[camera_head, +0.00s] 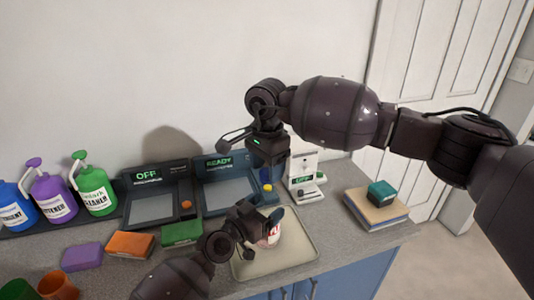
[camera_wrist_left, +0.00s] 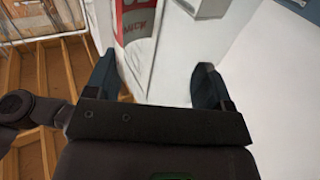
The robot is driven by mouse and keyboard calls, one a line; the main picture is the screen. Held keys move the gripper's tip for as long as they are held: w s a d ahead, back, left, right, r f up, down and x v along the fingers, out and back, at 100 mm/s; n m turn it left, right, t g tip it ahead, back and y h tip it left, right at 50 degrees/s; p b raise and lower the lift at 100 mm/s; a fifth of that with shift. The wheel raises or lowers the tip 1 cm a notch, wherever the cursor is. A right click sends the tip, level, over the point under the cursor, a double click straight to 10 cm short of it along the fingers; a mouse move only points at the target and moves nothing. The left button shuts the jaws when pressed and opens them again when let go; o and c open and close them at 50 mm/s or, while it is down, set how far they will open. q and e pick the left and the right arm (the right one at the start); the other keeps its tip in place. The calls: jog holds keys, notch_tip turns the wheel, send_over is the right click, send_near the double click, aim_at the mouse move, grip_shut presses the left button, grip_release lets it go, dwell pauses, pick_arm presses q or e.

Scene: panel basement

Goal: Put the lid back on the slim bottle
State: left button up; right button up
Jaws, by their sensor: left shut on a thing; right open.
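A white container with a red label (camera_head: 273,236) stands or is held over the tray in the head view, partly hidden by my left gripper (camera_head: 264,231). My left gripper is shut on it, one finger on each side. I cannot tell whether this container is the slim bottle. My right gripper (camera_head: 266,166) is open, pointing down above the counter behind the left gripper. I cannot make out a lid.
A pale tray (camera_head: 300,255) lies under the left gripper. Behind stand an OFF device (camera_head: 155,195), a READY device (camera_head: 222,185) and a white device (camera_head: 304,180). Coloured jugs (camera_head: 95,187) stand left; sponges (camera_head: 130,244) lie in front. Books with a teal block (camera_head: 382,193) lie right.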

jog(key=shift+f, duration=0.5)
jog(key=c, duration=0.9)
jog(key=m, duration=0.4)
jog(key=shift+c, duration=0.2)
jog(key=m, duration=0.5)
jog(key=shift+m, duration=0.4)
jog(key=m, duration=0.5)
jog(key=shift+m, duration=0.3)
jog(key=m, duration=0.5)
jog(key=shift+m, duration=0.4)
jog(key=o, duration=1.1)
